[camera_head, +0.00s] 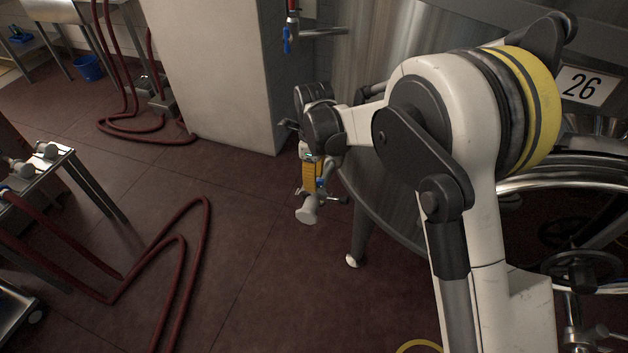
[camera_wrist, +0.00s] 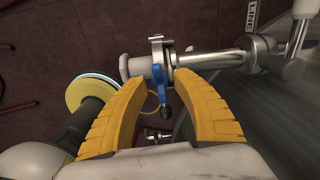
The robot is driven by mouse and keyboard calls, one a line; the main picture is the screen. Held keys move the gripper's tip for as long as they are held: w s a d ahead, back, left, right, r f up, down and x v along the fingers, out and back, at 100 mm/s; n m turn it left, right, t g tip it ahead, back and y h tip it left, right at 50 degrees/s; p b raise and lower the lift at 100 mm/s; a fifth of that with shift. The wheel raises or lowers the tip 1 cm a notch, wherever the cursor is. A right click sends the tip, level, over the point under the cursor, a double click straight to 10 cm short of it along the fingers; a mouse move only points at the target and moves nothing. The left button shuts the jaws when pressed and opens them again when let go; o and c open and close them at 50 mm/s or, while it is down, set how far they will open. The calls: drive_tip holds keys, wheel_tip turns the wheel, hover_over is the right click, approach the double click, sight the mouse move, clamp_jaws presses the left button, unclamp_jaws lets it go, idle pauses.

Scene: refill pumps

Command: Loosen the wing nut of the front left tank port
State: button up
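In the wrist view, the tank port is a steel pipe (camera_wrist: 222,58) running in from the right to a steel clamp (camera_wrist: 157,48). A blue wing nut (camera_wrist: 158,73) sits on the near side of the clamp. My gripper (camera_wrist: 160,84) has yellow fingers spread apart, one on each side of the wing nut, with a gap between them. Whether a fingertip touches the clamp cannot be told. In the head view, my gripper (camera_head: 313,176) points down at the port beside the tank; a steel fitting (camera_head: 307,210) shows below it and the wing nut is tiny there.
Red hoses (camera_head: 190,262) cross the floor beside a steel table (camera_head: 90,185). A pale column (camera_head: 225,75) stands behind.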

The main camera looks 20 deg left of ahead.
clamp_jaws()
